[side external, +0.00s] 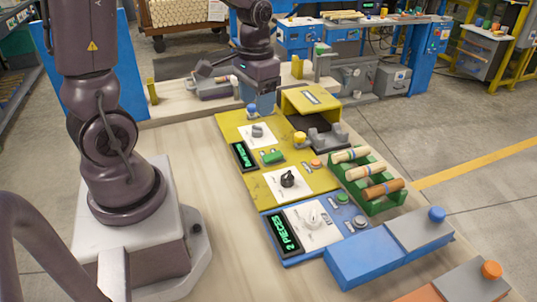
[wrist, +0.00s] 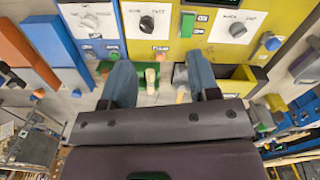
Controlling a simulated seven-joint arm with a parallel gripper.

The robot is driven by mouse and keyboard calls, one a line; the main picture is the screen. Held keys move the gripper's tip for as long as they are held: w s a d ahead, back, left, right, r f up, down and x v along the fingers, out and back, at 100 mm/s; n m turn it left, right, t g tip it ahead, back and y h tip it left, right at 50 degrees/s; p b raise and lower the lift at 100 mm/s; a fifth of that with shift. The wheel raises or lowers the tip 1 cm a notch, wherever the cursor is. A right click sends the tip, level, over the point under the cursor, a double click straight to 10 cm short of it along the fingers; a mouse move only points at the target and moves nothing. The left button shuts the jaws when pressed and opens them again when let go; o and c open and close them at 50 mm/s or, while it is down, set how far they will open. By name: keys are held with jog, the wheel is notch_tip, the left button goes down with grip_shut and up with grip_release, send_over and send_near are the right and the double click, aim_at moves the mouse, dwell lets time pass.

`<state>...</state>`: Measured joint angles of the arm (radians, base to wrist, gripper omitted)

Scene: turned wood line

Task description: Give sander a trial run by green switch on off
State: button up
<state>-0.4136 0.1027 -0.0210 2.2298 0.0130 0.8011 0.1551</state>
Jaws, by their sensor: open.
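The green switch (side external: 273,157) sits on the yellow panel (side external: 229,128), between a grey knob (side external: 257,131) and a black knob (side external: 288,179). In the wrist view the green switch (wrist: 187,25) is above the right finger. My gripper (side external: 264,106) has blue fingers and is over the far end of the yellow panel, apart from the switch. In the wrist view my gripper (wrist: 160,84) is open and empty. A yellow hood (side external: 311,98) stands beside the panel; I cannot tell whether it is the sander. The switch's on or off position is unclear.
A green rack (side external: 372,202) holds turned wood pieces right of the yellow panel. A blue panel (side external: 290,259) with a display and white knob (side external: 313,217) is nearer. A blue box (side external: 360,255) and orange-buttoned box (side external: 468,288) stand at the front right. Bare bench lies left of the panels.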

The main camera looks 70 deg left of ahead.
send_over(268, 158)
jog(key=s+d, duration=0.1)
jog(key=s, duration=0.2)
notch_tip(268, 158, down, 8)
jog(key=w+a+f+m, duration=0.1)
jog(key=w+m, duration=0.2)
notch_tip(268, 158, down, 12)
jog(key=shift+s+a+f, duration=0.1)
jog(key=shift+c, duration=0.4)
jog(key=c, duration=0.8)
jog(key=shift+c, duration=0.2)
jog(key=shift+w+r+g, duration=0.15)
jog(key=shift+w+g, duration=0.05)
jog(key=shift+g, duration=0.85)
jog(key=shift+w+r+g, duration=0.1)
jog(key=shift+w+g, duration=0.1)
jog(key=shift+g, duration=0.85)
